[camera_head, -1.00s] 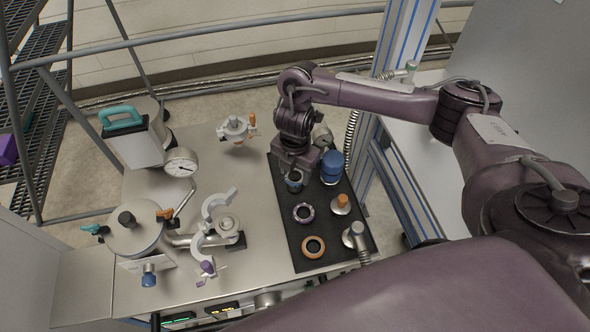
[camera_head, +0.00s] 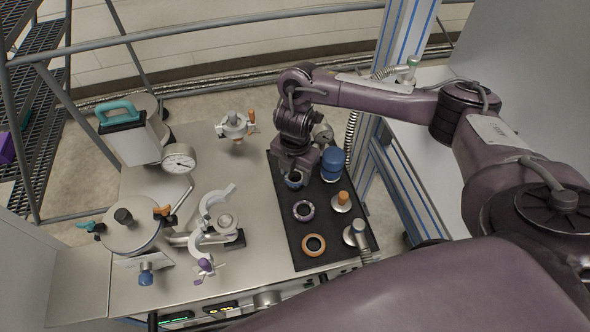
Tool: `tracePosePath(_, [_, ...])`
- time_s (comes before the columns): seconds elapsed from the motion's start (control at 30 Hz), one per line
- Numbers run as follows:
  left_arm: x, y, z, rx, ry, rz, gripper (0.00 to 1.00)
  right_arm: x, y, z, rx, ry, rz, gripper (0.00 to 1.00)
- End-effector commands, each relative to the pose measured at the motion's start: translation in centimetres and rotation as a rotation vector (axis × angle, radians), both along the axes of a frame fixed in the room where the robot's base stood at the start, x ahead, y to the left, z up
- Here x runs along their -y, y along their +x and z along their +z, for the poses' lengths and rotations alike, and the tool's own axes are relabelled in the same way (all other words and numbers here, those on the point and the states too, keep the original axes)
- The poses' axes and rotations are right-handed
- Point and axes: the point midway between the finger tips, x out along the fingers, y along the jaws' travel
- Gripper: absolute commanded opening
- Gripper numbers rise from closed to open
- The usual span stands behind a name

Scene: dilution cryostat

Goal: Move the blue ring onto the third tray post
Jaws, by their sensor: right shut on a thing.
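The blue ring (camera_head: 294,181) is at the far part of the black tray (camera_head: 325,254), directly under my right gripper (camera_head: 295,175). The gripper points down and is shut on it; the fingers hide part of the ring. I cannot tell whether the ring touches the tray or a post. A purple-and-white ring (camera_head: 303,211) and an orange ring (camera_head: 314,245) lie nearer on the tray, each around a dark centre. My left gripper is not in view.
A blue cylinder (camera_head: 332,163), an orange-topped post (camera_head: 342,201) and a metal elbow fitting (camera_head: 355,234) stand along the tray's right side. An open hinged clamp (camera_head: 216,222), a gauge (camera_head: 179,160) and a lidded vessel (camera_head: 130,229) stand left. Bare bench lies left of the tray.

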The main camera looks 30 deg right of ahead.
Motion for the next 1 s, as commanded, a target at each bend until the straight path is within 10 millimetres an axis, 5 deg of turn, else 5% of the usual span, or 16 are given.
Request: tracePosePath(1.0, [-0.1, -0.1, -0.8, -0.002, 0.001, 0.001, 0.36, 0.0, 0.0, -1.2, -0.001, 0.001, 0.000, 0.29])
